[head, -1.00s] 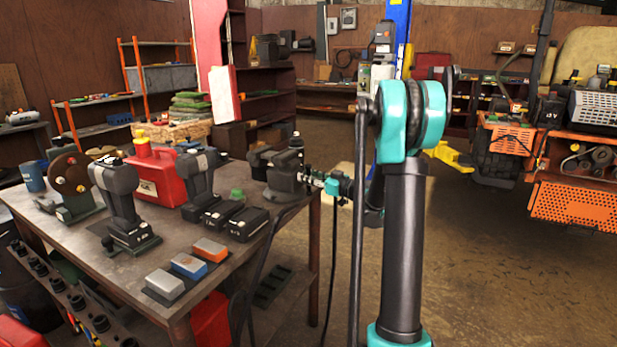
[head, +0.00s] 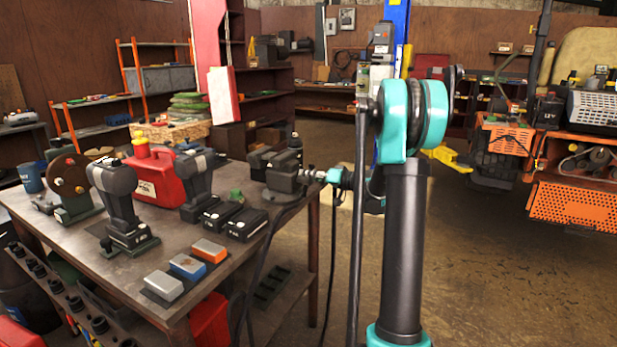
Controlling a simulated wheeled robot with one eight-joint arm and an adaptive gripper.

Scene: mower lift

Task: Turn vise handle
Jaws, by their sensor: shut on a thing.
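The dark grey vise (head: 286,180) stands at the far right corner of the workbench. Its screw end points right, towards my arm. My gripper (head: 318,176) is small in the head view, at the vise's screw end just past the bench edge. It is shut on the vise handle there; the handle itself is too small and too covered to make out clearly. My teal and black arm fills the middle right of the view and hides part of the wrist.
The workbench (head: 65,237) carries a bench grinder (head: 72,185), a red canister (head: 152,176), drills, black battery packs (head: 245,224) and sharpening blocks (head: 188,266). An orange mower (head: 575,205) stands at right. The floor between is open.

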